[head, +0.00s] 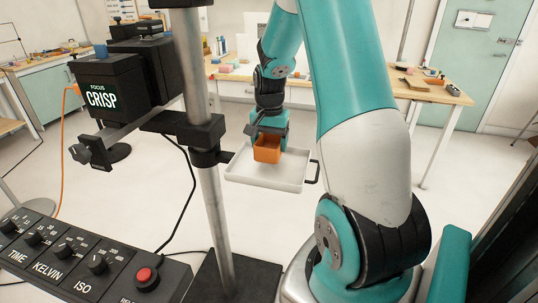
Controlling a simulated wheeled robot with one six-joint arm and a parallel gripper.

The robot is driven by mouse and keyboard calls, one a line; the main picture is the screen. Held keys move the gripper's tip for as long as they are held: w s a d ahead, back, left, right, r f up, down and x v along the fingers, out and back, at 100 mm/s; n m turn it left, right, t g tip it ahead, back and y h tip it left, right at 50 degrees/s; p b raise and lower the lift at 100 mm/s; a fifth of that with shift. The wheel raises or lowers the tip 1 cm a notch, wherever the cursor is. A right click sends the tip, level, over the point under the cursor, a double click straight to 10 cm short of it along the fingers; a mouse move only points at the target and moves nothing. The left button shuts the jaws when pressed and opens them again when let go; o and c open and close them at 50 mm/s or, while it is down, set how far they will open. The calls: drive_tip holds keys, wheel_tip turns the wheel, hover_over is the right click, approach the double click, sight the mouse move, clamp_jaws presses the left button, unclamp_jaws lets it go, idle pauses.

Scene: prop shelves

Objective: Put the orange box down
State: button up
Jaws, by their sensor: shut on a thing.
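The orange box (267,154) is a small open-topped box in the middle of the head view. My gripper (268,138) is above and behind it and shut on it. The box appears just over or on a white tray (265,181); I cannot tell whether its underside touches the tray. The gripper fingertips are partly hidden by the box.
The tray has a dark handle (313,172) at its right. A metal pole (201,100) with black clamps stands left of it. A black control panel (85,255) fills the lower left. Wooden tables (425,92) with small objects stand behind. Pale floor lies between.

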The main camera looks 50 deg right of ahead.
drive_tip(key=shift+s+f, duration=0.1)
drive_tip(key=shift+f, duration=1.9)
drive_tip(key=shift+f, duration=0.2)
drive_tip(key=o, duration=0.9)
drive_tip(key=shift+r, duration=0.15)
